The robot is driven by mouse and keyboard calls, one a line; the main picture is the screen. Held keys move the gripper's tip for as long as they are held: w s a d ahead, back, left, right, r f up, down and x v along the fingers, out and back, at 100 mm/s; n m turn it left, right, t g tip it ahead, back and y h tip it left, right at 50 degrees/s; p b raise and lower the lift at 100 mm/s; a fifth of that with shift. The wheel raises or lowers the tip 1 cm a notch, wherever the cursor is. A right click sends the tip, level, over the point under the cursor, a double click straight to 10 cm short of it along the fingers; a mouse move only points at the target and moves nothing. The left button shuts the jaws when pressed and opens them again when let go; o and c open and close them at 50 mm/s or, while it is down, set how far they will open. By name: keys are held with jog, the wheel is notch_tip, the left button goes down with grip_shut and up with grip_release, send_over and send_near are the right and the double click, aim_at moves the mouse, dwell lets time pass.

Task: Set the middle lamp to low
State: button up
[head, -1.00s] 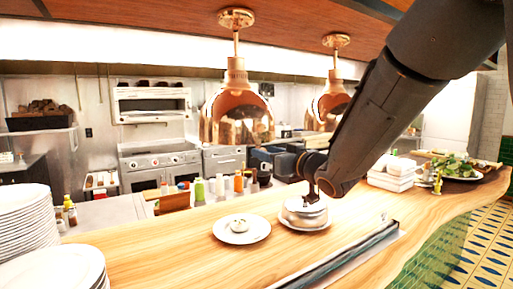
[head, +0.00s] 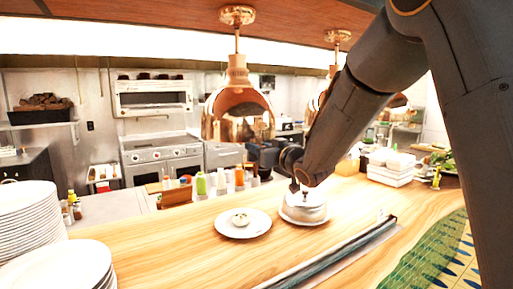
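Copper heat lamps hang from the ceiling over the wooden counter. The nearest lamp (head: 238,112) shows whole at left centre. A second copper lamp (head: 316,100) hangs farther right, mostly hidden behind my arm; a bit of copper also shows right of the arm. Which lamp is the middle one I cannot tell for sure, and no lamp switch or setting is readable.
A white plate with a small item (head: 243,224) lies left of the domed dish. Stacked plates (head: 28,215) stand at the left edge. White containers (head: 391,165) stand at right. A dark rail runs along the front.

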grip_shut()
jog(key=shift+f, duration=0.1)
notch_tip(320, 180, down, 9)
jog(key=b, duration=0.6)
jog(key=shift+r, duration=0.2)
jog(key=shift+s, duration=0.1)
jog(key=o, duration=0.6)
grip_release()
jog(key=shift+r, duration=0.1)
jog(key=shift+d, duration=0.1)
